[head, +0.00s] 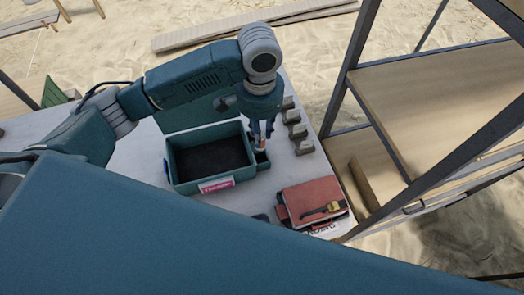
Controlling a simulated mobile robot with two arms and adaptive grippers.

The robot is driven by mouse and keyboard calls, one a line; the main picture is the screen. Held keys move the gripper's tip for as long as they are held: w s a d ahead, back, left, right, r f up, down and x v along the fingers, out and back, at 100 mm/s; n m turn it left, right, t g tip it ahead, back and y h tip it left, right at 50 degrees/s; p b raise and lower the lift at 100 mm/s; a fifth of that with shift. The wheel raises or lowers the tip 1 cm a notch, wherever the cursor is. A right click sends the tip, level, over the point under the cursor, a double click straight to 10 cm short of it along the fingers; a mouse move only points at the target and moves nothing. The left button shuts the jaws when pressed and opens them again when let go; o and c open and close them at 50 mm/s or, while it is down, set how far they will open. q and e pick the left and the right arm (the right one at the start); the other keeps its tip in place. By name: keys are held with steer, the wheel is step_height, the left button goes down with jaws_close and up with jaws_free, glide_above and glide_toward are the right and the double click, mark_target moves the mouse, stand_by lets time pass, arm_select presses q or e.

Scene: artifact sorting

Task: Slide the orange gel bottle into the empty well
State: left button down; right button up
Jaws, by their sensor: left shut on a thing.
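My left gripper (261,134) points down at the right end of the green bin (181,176). It is shut on a small, partly hidden thing with pale and orange-red colouring, which I take to be the orange gel bottle (259,146). The bottle looks upright, just over or in the small dark side well (263,167) on the bin's right. I cannot tell how deep its lower end sits. My right gripper is not in view.
The bin has a dark interior and a pink label (217,186). Several grey blocks (299,131) stand in a row to the right of the gripper. A red case (313,199) with a yellow-and-black tool on it lies at the front right. A metal-framed wooden shelf (440,95) stands on the right.

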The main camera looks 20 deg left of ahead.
arm_select(q)
glide_above(261, 152)
steer(key=s, duration=0.2)
steer(key=f, duration=0.5)
steer(key=shift+w+d+f, duration=0.1)
steer(key=shift+d+f, duration=0.2)
steer(key=shift+f, duration=2.3)
steer(key=shift+f+p, duration=0.15)
steer(key=shift+p, duration=0.15)
steer(key=shift+f, duration=0.1)
